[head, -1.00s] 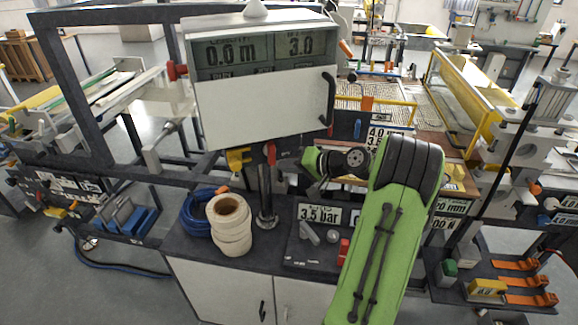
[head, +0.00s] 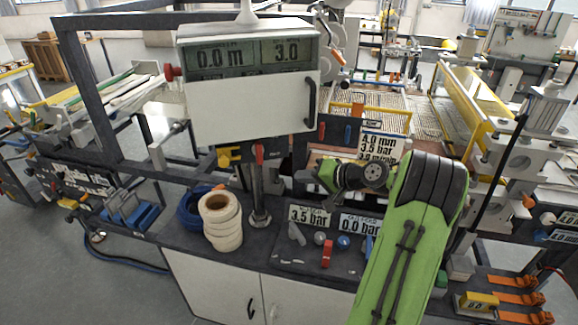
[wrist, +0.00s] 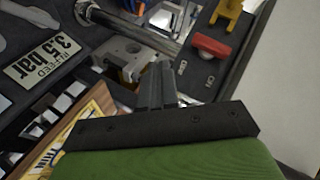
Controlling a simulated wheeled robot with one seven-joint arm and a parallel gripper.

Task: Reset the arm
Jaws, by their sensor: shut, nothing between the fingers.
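My gripper (wrist: 160,84) shows in the wrist view with its two dark fingers together and nothing between them. In the head view my green arm stands at the lower right, folded at its black elbow. Its wrist reaches left in front of the machine, above the panel with the bar displays. The fingers are hard to make out in the head view. In the wrist view the fingertips point toward a grey metal fitting (wrist: 133,55), apparently without holding it.
A white control box (head: 250,90) with displays stands on a post at left. White tape rolls (head: 221,222) and a blue hose coil (head: 190,210) sit on the bench. A red lever (head: 327,254) is below the displays. A red knob (wrist: 211,45) shows in the wrist view.

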